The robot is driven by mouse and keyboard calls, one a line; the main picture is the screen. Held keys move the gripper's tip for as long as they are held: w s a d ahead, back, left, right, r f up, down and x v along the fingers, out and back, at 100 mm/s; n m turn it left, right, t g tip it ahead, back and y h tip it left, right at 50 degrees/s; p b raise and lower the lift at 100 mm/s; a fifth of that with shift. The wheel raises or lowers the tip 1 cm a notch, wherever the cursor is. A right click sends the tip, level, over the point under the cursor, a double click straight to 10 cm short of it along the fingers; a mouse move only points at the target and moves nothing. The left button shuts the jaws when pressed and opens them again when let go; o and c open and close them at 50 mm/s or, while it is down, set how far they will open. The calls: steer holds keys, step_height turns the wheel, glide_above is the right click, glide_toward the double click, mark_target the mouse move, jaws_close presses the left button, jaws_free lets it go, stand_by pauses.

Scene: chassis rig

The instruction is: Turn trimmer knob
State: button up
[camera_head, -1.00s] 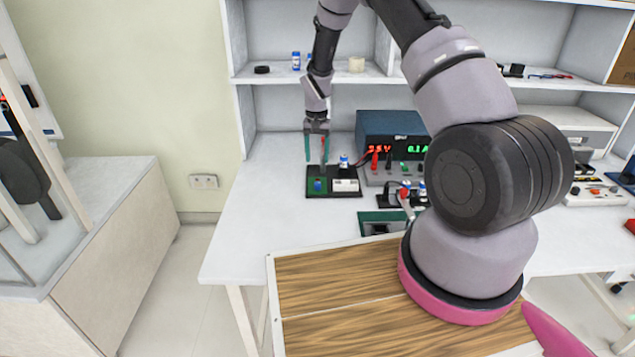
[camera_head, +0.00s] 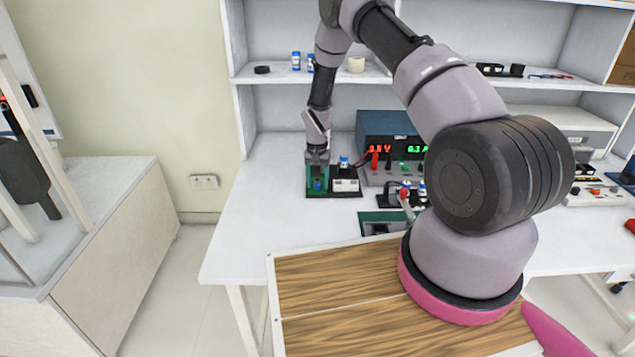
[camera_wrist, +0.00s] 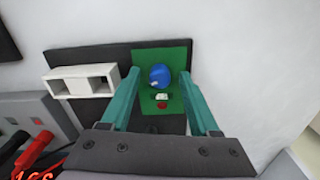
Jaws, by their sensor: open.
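The blue trimmer knob (camera_wrist: 160,76) stands on a green board (camera_wrist: 176,56), which is mounted on a black base plate (camera_wrist: 90,55). In the head view the knob (camera_head: 318,184) shows between the teal fingers of my gripper (camera_head: 318,181). In the wrist view my gripper (camera_wrist: 165,108) is open, with one finger on each side of the green board. I see a gap on each side and cannot tell the exact height of the tips.
A white block with openings (camera_wrist: 82,80) sits on the same base, close beside the left finger in the wrist view. A power supply (camera_head: 390,132) with red digits and a grey unit with red and black plugs (camera_head: 385,170) stand to the right. The bench left of the board is clear.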

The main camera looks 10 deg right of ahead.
mark_target(317, 183)
jaws_close()
steer(key=shift+n, duration=1.2)
jaws_free()
steer(key=shift+r, duration=0.1)
step_height(317, 183, up, 11)
steer(key=shift+f, duration=0.2)
steer(key=shift+r, duration=0.1)
